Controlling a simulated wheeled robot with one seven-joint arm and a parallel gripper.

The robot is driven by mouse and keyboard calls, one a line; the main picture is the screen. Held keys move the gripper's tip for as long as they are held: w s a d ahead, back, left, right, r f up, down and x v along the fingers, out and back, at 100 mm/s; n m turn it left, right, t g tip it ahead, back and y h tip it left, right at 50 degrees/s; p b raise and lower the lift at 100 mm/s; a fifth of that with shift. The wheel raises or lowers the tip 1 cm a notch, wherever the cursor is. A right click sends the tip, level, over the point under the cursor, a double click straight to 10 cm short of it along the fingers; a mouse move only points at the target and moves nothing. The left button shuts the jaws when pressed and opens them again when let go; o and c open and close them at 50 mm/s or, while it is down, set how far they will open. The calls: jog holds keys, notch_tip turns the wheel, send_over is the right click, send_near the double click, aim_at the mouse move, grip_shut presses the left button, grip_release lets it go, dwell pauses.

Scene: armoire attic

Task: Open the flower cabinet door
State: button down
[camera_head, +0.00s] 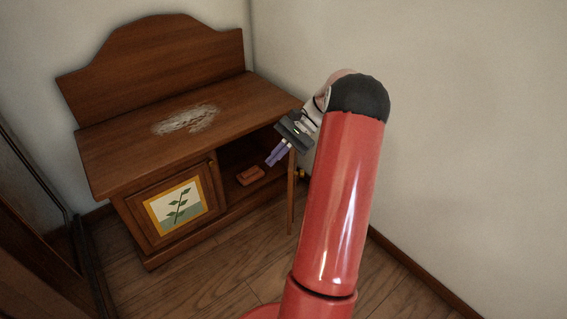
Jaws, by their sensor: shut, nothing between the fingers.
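A brown wooden cabinet (115,150) stands against the back wall. Its left door (143,214) is shut and bears a yellow-framed picture of a green leafy stem (178,205). A small knob (211,163) sits near that door's upper right corner. The right door (291,195) stands swung open and shows nearly edge-on, with a brass knob (300,173); I cannot see whether it carries a flower picture. My gripper (270,161) has purple fingers, is shut and empty, and is in front of the open right compartment, just left of the open door. I cannot tell whether it touches the door.
A small reddish-brown block (250,175) lies inside the open compartment. The cabinet top has a pale worn patch (185,119). A wall stands close on the right, with a dark baseboard (425,275). The wooden floor (215,270) in front is clear. A dark-framed piece (40,225) stands at left.

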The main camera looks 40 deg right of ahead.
jog(key=w+a+n+g+h+p, duration=0.1)
jog(key=w+n+g+h, duration=0.55)
jog(key=n+h, duration=1.2)
jog(key=s+d+f+n+t+y+b, duration=0.1)
jog(key=s+d+f+n+y, duration=0.3)
jog(key=f, duration=0.5)
jog(key=shift+d+f+t+y, duration=0.35)
jog(key=shift+d+f, duration=0.05)
jog(key=shift+d, duration=0.1)
